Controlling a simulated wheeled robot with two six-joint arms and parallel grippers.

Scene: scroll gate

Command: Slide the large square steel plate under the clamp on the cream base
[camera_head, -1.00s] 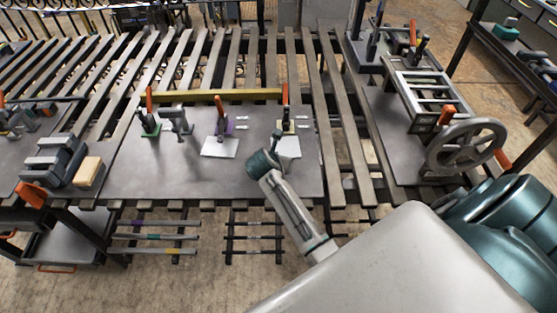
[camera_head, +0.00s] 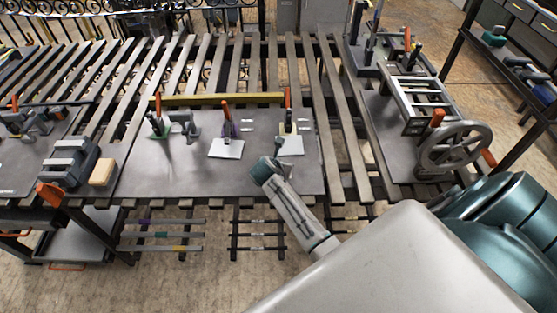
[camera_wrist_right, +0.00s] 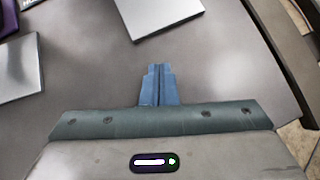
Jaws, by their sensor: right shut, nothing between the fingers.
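A light steel plate (camera_head: 291,146) lies flat on the grey table, its far edge at the clamp on the cream base (camera_head: 289,128), which has an orange handle. I cannot tell how far under the clamp it reaches. It also shows at the top of the right wrist view (camera_wrist_right: 160,14). A second steel plate (camera_head: 226,149) lies in front of the clamp on the purple base (camera_head: 228,130). My right gripper (camera_head: 275,152) is low over the table at the near left of the first plate. Its blue fingers (camera_wrist_right: 158,82) are together and empty, apart from the plate. My left gripper is out of view.
A clamp on a green base (camera_head: 160,127) and a grey clamp (camera_head: 185,122) stand further left. A yellow bar (camera_head: 217,99) runs behind the clamps. A handwheel (camera_head: 455,148) stands at the right.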

